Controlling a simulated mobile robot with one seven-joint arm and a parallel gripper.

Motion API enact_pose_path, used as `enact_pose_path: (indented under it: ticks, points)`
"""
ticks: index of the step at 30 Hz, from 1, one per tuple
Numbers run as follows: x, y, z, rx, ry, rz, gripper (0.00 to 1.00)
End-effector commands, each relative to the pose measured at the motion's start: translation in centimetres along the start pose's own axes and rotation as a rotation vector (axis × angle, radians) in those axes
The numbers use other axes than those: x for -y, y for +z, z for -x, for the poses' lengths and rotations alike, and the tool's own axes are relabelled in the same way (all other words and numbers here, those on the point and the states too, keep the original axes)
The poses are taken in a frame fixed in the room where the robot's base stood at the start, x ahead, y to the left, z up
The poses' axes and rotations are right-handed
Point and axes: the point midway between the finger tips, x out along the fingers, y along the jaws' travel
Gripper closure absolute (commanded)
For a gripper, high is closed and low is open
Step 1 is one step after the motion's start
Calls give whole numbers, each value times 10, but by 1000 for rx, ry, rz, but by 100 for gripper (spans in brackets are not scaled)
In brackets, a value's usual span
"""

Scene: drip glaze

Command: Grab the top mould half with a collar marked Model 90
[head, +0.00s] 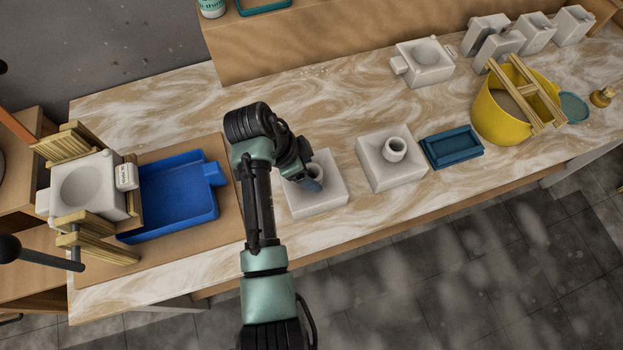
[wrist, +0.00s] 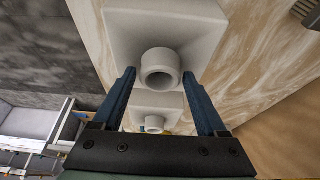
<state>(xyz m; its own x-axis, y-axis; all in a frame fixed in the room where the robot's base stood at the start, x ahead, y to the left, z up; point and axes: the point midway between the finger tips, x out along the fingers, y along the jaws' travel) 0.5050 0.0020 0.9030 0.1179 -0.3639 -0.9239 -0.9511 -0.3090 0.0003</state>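Two white plaster mould halves with round collars stand on the marbled bench. The nearer mould half (head: 330,203) is under my gripper (head: 312,182); it also shows in the wrist view (wrist: 205,22). My gripper is open in the wrist view (wrist: 160,76), its blue fingers on either side of the collar (wrist: 160,68) with a gap at each side. The arm hides part of this mould half in the head view. The second collared mould half (head: 378,172) stands to its right, and its collar shows in the wrist view (wrist: 154,124). No Model 90 marking is legible on either.
A blue tray (head: 165,203) and a strapped white mould (head: 85,190) with an unreadable tag lie left. A teal tray (head: 450,148) and a yellow bucket (head: 487,122) with wooden slats stand right. More white moulds (head: 425,65) line the back.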

Motion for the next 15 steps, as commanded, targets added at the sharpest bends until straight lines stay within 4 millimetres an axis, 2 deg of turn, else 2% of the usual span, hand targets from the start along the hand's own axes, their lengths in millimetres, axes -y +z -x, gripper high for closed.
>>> enact_pose_path:
  ticks: [1,12,15]
  points:
    - [0,0,0,0,0,0,36]
    - [0,0,0,0,0,0,100]
    - [0,0,1,0,0,0,100]
